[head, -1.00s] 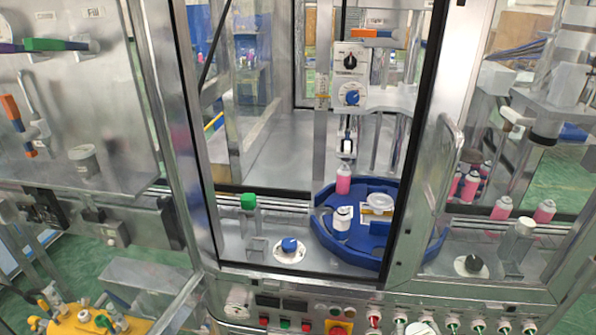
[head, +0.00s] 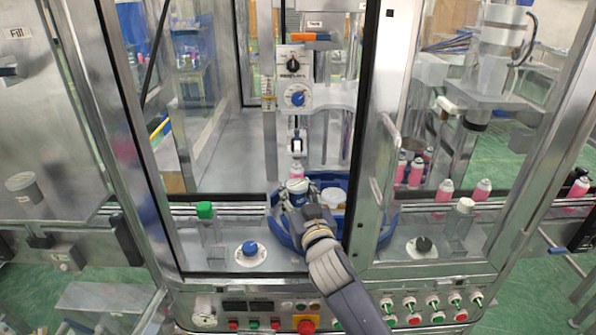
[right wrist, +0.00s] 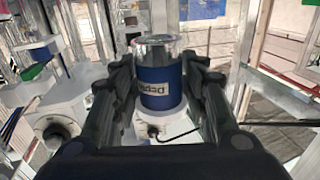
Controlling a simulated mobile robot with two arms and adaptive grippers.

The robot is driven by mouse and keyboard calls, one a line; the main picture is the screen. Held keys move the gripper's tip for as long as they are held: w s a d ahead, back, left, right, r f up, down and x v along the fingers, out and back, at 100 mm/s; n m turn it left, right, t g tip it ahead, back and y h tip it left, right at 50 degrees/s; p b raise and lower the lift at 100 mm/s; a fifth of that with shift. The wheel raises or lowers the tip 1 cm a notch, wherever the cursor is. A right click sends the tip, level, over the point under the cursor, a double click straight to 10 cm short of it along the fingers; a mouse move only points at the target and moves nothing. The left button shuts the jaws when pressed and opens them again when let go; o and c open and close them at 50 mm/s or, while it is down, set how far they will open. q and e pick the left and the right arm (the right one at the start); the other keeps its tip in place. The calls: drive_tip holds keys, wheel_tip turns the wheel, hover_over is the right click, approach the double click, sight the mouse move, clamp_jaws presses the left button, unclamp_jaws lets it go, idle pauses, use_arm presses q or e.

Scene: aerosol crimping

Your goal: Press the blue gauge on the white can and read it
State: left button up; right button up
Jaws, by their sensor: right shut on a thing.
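My right gripper (head: 297,196) reaches over the blue turntable (head: 285,238) from the front right. It is shut on the blue gauge, a short cylinder with a pale top (head: 297,185). In the right wrist view the gauge (right wrist: 160,88) stands upright between the two fingers (right wrist: 163,72), with a small pale label on its side and a clear or silvery top. I cannot tell whether it touches anything below. A pink can with a white top (head: 296,171) stands just behind it. I cannot make out a white can. My left gripper is not in view.
A white dish (head: 333,198) sits on the turntable right of my gripper. A crimping head (head: 296,143) hangs above and behind. The window's metal post (head: 372,130) stands right of my arm. A blue knob (head: 250,248) and a green-capped post (head: 205,211) stand at left.

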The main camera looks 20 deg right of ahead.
sight(299, 182)
drive_tip(key=w+r, duration=0.1)
drive_tip(key=w+d+r, duration=0.1)
drive_tip(key=shift+w+r+h, duration=0.2)
drive_tip(key=shift+r+h, duration=0.1)
drive_tip(key=shift+r, duration=0.1)
drive_tip(key=shift+w+d+r, duration=0.1)
drive_tip(key=shift+w+r, duration=0.1)
drive_tip(key=shift+w, duration=0.05)
drive_tip(key=shift+f+b, duration=1.75)
drive_tip(key=shift+f, duration=0.15)
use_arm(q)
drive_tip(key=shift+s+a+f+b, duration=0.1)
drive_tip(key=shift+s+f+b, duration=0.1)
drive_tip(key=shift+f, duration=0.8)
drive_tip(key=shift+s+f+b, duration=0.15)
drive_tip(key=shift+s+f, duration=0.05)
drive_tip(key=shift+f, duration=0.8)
use_arm(e)
drive_tip(key=shift+f, duration=0.55)
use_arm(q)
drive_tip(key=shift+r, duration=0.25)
use_arm(e)
drive_tip(key=shift+s, duration=0.15)
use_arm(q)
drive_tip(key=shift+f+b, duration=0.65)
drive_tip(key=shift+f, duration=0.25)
use_arm(e)
drive_tip(key=shift+f, duration=1.1)
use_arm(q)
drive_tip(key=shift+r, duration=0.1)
